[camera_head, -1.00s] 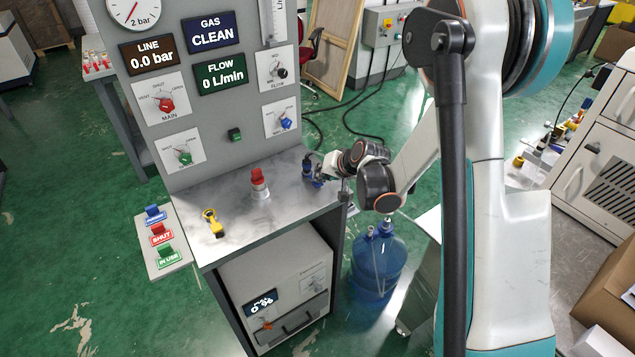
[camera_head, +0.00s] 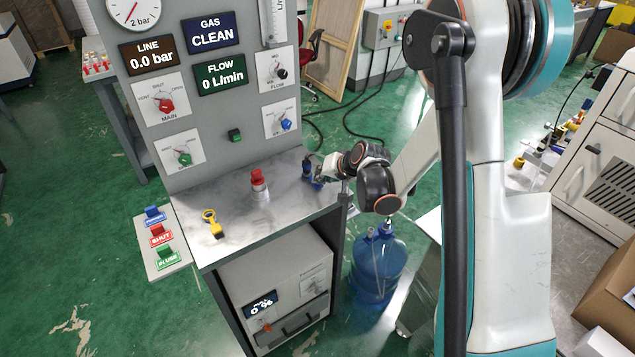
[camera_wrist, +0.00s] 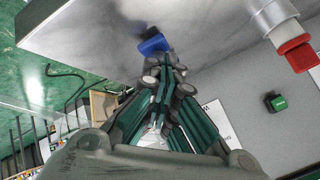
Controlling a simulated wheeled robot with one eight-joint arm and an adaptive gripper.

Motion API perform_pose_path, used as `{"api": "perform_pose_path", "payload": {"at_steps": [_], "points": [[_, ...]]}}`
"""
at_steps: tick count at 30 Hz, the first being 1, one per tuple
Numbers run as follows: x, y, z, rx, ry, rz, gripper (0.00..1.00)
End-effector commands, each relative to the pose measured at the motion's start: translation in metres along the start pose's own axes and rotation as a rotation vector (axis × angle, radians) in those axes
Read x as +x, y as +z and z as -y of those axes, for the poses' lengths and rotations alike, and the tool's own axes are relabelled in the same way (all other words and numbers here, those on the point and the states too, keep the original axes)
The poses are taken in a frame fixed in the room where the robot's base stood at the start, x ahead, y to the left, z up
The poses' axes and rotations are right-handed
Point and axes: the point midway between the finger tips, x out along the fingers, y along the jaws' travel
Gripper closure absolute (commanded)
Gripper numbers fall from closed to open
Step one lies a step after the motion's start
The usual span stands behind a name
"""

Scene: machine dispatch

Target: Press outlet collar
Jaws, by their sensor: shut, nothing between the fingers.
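A blue fitting (camera_head: 307,169) stands at the right end of the grey metal bench top (camera_head: 240,222); I take it for the outlet with its collar. In the wrist view its blue part (camera_wrist: 153,44) shows just beyond my fingertips. My gripper (camera_head: 321,174) is at the bench's right edge, close against the right side of the fitting. In the wrist view my gripper (camera_wrist: 166,62) has its fingers together with nothing between them. The tips overlap the blue part's lower edge; I cannot tell if they touch it. The fitting's lower body is partly hidden.
The upright panel (camera_head: 222,125) with knobs and displays rises behind. A blue water bottle (camera_head: 378,265) stands on the floor below my arm. The bench front is clear.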

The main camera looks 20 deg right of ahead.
Motion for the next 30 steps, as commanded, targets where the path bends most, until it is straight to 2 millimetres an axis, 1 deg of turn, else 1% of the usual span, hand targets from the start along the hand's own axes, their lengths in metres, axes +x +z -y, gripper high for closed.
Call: {"api": "perform_pose_path", "payload": {"at_steps": [10, 23, 30], "points": [[-0.014, -0.010, 0.010, 0.000, 0.000, 0.000, 1.00], [-0.016, -0.012, 0.012, 0.000, 0.000, 0.000, 1.00], [-0.026, -0.019, 0.019, 0.000, 0.000, 0.000, 1.00]]}}
